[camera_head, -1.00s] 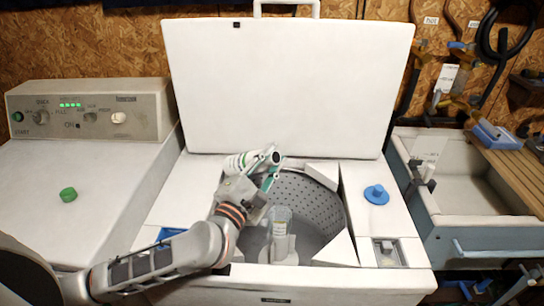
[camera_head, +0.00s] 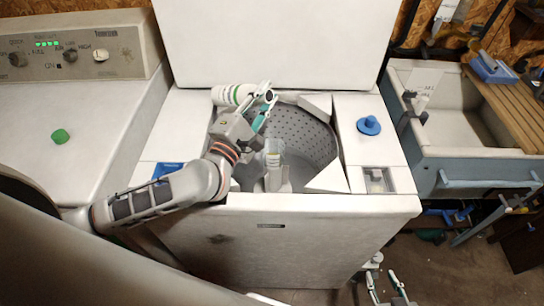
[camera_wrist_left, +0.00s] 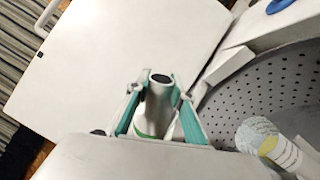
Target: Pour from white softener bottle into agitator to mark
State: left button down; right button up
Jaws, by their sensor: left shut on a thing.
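The white softener bottle (camera_head: 230,95) with green bands lies about level above the back left rim of the tub. Its open mouth points right, toward the tub. My left gripper (camera_head: 262,103) is shut on the bottle near its neck. The left wrist view shows the uncapped bottle neck (camera_wrist_left: 157,100) between the gripper's teal fingers. The agitator (camera_head: 273,170), with a clear top and yellow band, stands inside the perforated tub, lower and apart from the bottle. It also shows in the left wrist view (camera_wrist_left: 262,138). No liquid stream is visible. My right gripper (camera_head: 386,287) is open and empty, low in front.
The washer lid (camera_head: 280,40) stands open behind the tub. A green cap (camera_head: 60,136) lies on the left machine. A blue knob-like cap (camera_head: 369,125) sits right of the tub. A sink (camera_head: 470,160) stands at right.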

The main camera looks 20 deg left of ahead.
pick_arm(q)
jog(key=shift+r, duration=0.15)
dwell(0.5)
jog(key=shift+m+p, duration=0.4)
jog(key=shift+p, duration=0.15)
jog(key=shift+d, duration=0.1)
jog(key=shift+m+h+p, duration=0.3)
jog(key=shift+m+h, duration=0.1)
dwell(0.7)
dwell(0.8)
dwell(0.7)
